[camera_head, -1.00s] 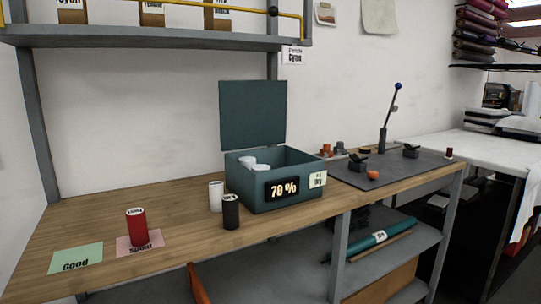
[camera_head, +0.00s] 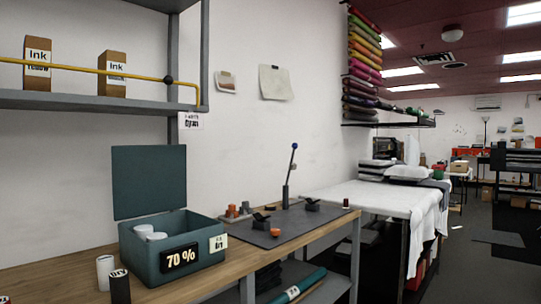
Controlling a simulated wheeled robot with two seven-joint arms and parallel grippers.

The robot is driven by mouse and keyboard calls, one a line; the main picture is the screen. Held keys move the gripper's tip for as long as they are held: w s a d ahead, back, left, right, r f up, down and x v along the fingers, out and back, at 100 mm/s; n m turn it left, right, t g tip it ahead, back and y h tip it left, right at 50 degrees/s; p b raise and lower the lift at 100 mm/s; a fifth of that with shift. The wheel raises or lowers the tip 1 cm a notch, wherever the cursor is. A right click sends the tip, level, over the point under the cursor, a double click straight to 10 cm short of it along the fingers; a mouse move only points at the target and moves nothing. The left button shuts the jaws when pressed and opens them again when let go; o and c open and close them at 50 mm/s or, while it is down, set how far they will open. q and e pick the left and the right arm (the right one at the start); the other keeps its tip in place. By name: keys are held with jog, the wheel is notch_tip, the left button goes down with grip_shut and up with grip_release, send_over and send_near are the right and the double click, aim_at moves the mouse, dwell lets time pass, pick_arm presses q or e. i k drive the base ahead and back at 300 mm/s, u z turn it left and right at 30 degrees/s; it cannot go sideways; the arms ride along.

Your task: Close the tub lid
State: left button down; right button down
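A dark teal tub (camera_head: 205,257) stands on the wooden workbench at the lower left, with a black "70 %" label and a small pale label on its front. Its lid (camera_head: 149,181) stands open and upright at the back edge. White round items (camera_head: 150,234) lie inside the tub at its left; the rest of the inside is partly hidden by the front wall. Neither of my grippers shows in the head view.
A white cylinder (camera_head: 105,271) and a black cylinder (camera_head: 120,288) stand left of the tub. A dark mat (camera_head: 290,222) with a lever tool (camera_head: 290,176) lies to its right. A shelf (camera_head: 90,101) with ink boxes hangs above at left. A white-covered table (camera_head: 375,198) stands farther right.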

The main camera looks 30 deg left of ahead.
aim_at(147, 180)
jog(key=z, duration=0.3)
jog(key=i, duration=3.7)
jog(key=u, duration=4.3)
